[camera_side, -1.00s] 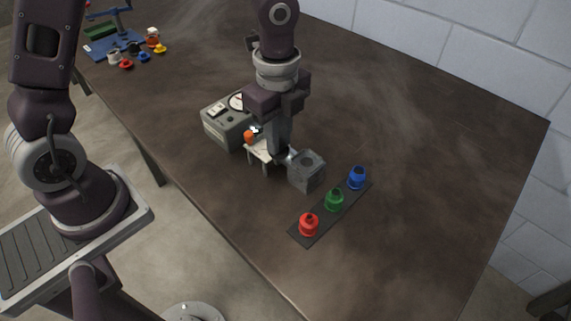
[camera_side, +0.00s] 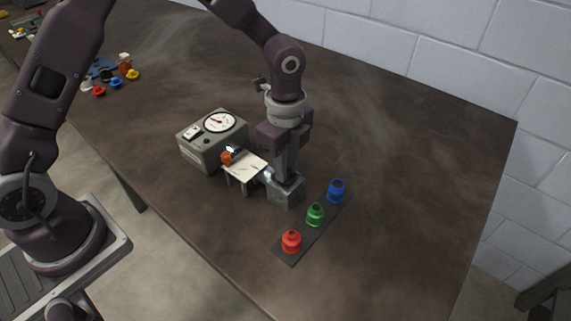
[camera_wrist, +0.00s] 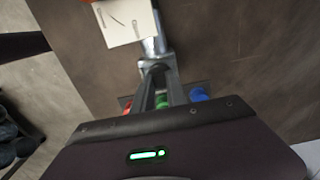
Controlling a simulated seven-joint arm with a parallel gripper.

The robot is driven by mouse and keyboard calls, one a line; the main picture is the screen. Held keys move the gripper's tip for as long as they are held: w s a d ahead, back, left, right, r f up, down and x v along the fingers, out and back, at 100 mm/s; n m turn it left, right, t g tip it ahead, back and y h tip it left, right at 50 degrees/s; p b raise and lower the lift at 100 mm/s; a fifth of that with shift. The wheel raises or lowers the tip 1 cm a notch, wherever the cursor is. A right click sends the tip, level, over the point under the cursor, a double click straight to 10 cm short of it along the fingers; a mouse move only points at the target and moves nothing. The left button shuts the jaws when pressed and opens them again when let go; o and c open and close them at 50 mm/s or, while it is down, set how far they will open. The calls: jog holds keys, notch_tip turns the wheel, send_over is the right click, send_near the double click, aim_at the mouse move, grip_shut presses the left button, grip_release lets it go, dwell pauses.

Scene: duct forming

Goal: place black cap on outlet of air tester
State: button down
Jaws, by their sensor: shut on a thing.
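The air tester (camera_side: 206,150) is a grey box with a round white gauge, left of centre in the side view. An orange part (camera_side: 227,158) shows at its right front, beside a small white stand (camera_side: 245,165). A grey metal block (camera_side: 284,190) with a short pipe stands right of the stand. My gripper (camera_side: 286,177) points down at the block, its fingers close together over its top. The wrist view shows the fingers (camera_wrist: 157,70) at this block too. What lies between the fingertips is hidden. I cannot make out a black cap there.
A dark strip (camera_side: 293,259) right of the block carries a red (camera_side: 291,240), a green (camera_side: 315,214) and a blue cap (camera_side: 337,190). Several small coloured pieces lie at the back left, by a blue tray (camera_side: 104,66). The table's right side is clear.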

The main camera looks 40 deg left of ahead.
jog(key=c, duration=1.3)
grip_release()
jog(key=shift+f, duration=0.15)
jog(key=shift+c, duration=0.2)
jog(key=s+a+r+n+t, duration=0.1)
jog(key=s+a+r+n, duration=0.1)
jog(key=r, duration=0.7)
jog(key=s+a+r+n, duration=0.1)
jog(key=s+r+n, duration=0.15)
jog(key=r, duration=0.65)
jog(key=s+a+r+n+t, duration=0.1)
jog(key=s+a+n+t, duration=0.1)
jog(key=s+n, duration=0.4)
jog(key=s+a+r+n+t, duration=0.2)
jog(key=s+a+n, duration=0.3)
jog(key=s, duration=0.8)
jog(key=shift+n+t, duration=0.3)
jog(key=shift+n, duration=0.95)
jog(key=shift+w+r, duration=0.1)
